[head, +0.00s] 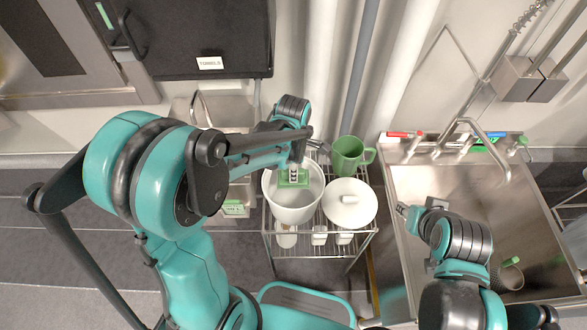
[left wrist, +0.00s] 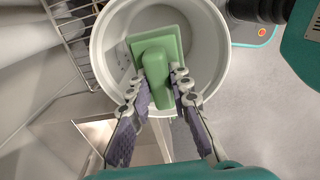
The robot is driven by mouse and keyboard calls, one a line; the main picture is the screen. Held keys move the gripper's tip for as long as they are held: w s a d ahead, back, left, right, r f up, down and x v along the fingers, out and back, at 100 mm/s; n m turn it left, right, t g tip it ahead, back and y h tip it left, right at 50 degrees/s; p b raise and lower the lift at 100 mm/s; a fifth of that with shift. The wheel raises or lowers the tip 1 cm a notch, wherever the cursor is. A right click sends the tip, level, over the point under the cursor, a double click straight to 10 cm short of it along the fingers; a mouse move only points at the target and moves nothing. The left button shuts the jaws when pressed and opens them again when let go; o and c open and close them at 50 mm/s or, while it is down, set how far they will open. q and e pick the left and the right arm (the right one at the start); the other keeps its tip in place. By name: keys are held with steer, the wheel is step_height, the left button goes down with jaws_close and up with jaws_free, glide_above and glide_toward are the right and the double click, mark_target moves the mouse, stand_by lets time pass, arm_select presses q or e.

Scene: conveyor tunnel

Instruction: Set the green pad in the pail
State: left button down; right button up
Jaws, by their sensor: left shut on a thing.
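The green pad (head: 293,179) has a raised block as its handle and shows over the mouth of the white pail (head: 291,213). The pail stands on a wire rack. My left gripper (head: 296,170) is shut on the pad's handle. In the left wrist view, the fingers (left wrist: 160,88) close on the green pad (left wrist: 168,45), with the pail's rim (left wrist: 98,50) around it. I cannot tell whether the pad touches the pail's bottom. My right gripper (head: 404,210) is over the left edge of the sink, away from the pail; its fingers are too small to read.
A white lid (head: 350,204) lies on the wire rack (head: 318,243) right of the pail, with a green mug (head: 350,155) behind it. The metal sink (head: 480,200) is at the right, with a tap (head: 470,130). A dark cabinet (head: 200,40) hangs above at the back left.

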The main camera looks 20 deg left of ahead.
arm_select(q)
steer(key=shift+f+b, duration=0.55)
steer(key=shift+f, duration=0.55)
steer(key=c, duration=1.3)
jaws_free()
steer(key=shift+r, duration=0.1)
step_height(320, 180, up, 7)
steer(key=p, duration=0.5)
steer(key=shift+p, duration=0.3)
